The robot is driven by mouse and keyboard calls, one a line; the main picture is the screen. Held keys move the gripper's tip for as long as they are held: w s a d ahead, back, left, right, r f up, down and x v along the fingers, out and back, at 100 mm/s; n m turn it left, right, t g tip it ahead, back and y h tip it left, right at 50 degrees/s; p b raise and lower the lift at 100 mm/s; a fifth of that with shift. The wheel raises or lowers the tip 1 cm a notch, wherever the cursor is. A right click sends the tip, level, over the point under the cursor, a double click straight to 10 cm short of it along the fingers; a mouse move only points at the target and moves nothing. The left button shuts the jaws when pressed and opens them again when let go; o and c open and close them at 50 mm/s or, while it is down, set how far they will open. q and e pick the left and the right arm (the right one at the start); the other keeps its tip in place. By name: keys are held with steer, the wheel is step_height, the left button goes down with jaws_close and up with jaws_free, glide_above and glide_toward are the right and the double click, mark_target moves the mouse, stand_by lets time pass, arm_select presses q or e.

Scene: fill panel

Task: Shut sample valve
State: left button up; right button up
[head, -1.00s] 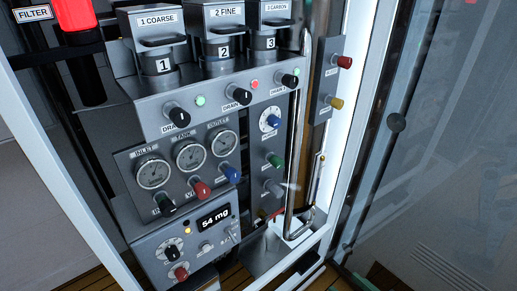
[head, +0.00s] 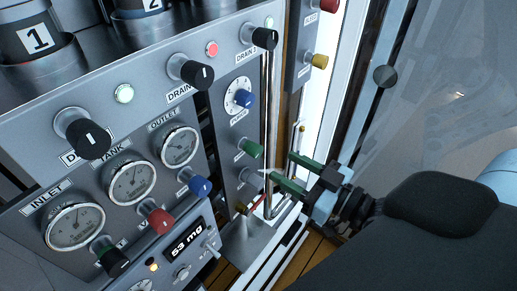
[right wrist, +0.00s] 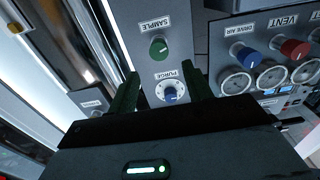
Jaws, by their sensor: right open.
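The sample valve is a green knob (head: 251,148) on a narrow grey column in the head view, below the purge dial (head: 239,97). In the right wrist view the green knob (right wrist: 158,47) sits beside the label SAMPLE, with the blue purge knob (right wrist: 170,95) beneath it. My right gripper (head: 279,166) is open, its two green fingers just right of the green knob and apart from it in the head view. In the right wrist view the gripper (right wrist: 161,75) has its fingers on either side of the column, nothing between them held. My left gripper is not in view.
A grey knob (head: 253,179) sits close below the green one. A metal pipe (head: 268,110) runs upright right of the column. Gauges (head: 131,182) with red and blue knobs stand left. A red knob and a yellow knob (head: 317,61) are upper right. A glass door (head: 450,90) stands right.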

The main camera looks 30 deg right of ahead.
mark_target(259, 151)
steer(key=p+x, duration=0.1)
steer(key=x, duration=0.5)
steer(key=shift+x, duration=0.8)
steer(key=c, duration=1)
